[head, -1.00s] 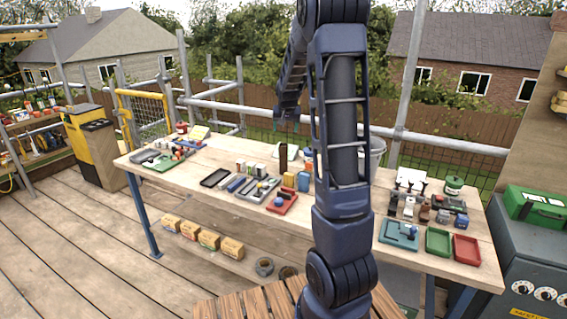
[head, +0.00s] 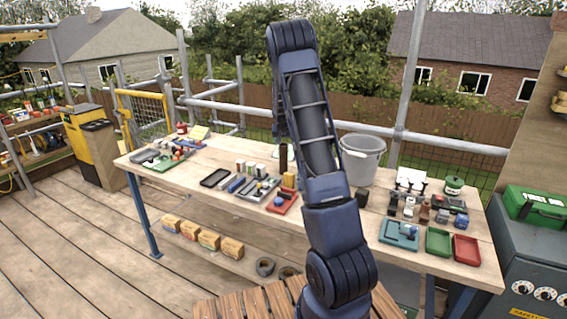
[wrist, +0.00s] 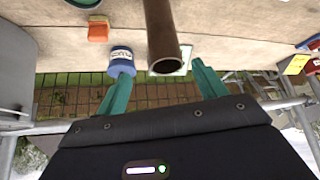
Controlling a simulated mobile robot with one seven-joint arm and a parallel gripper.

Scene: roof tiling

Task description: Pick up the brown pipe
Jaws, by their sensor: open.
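The brown pipe (head: 283,158) stands upright on the workbench (head: 225,152), toward its back edge and just left of my arm. In the wrist view the pipe (wrist: 161,32) comes in from the top, its round open end toward my gripper. My gripper (wrist: 160,84) is open, with one teal finger on each side of the pipe's line. The pipe's end lies just beyond the fingertips, and nothing is between them. In the head view my arm mostly hides the gripper.
A blue labelled cylinder (wrist: 121,62) is close to the left fingertip in the wrist view, with an orange block (wrist: 98,28) beyond it. A grey bucket (head: 362,160) stands right of my arm. Trays with small parts, such as a red tray (head: 284,203), lie in front.

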